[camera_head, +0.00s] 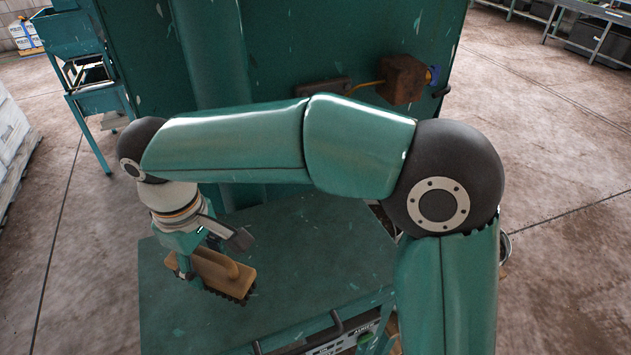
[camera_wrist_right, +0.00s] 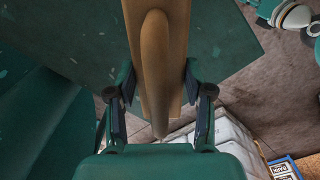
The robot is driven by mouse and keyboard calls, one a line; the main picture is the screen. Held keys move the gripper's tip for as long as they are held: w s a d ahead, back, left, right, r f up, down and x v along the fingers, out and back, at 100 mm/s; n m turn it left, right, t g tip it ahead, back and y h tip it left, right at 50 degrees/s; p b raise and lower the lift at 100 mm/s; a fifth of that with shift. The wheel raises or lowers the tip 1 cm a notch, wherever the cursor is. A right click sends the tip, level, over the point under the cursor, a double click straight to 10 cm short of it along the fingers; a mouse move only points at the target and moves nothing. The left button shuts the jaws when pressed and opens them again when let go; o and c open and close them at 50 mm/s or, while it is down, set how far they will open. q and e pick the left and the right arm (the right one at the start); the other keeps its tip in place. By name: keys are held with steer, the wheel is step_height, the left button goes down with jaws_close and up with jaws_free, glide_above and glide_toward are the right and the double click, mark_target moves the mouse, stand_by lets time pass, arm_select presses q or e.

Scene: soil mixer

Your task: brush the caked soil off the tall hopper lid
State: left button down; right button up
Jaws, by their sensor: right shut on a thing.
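A brush (camera_head: 222,273) with a tan wooden body and dark bristles is in my right gripper (camera_head: 195,262), above the left part of a flat green surface. The bristles point down. In the right wrist view the brush (camera_wrist_right: 157,60) runs lengthwise between both fingers of my right gripper (camera_wrist_right: 158,108), which are shut on its handle. The flat green surface (camera_head: 300,250) has scattered pale flecks; I cannot tell whether it is the hopper lid or whether the bristles touch it. No clear caked soil shows. My left gripper is not in view.
A tall green machine body (camera_head: 290,50) stands behind the flat surface, with a rusty brown box (camera_head: 402,79) and yellow cable on it. A green stand (camera_head: 85,80) is at the left. White stacked bags (camera_head: 12,130) sit at the left edge. Concrete floor is open at the right.

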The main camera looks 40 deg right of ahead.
mark_target(200, 251)
steer(key=shift+r+p, duration=1.1)
steer(key=shift+r, duration=0.55)
steer(key=shift+s+f, duration=0.1)
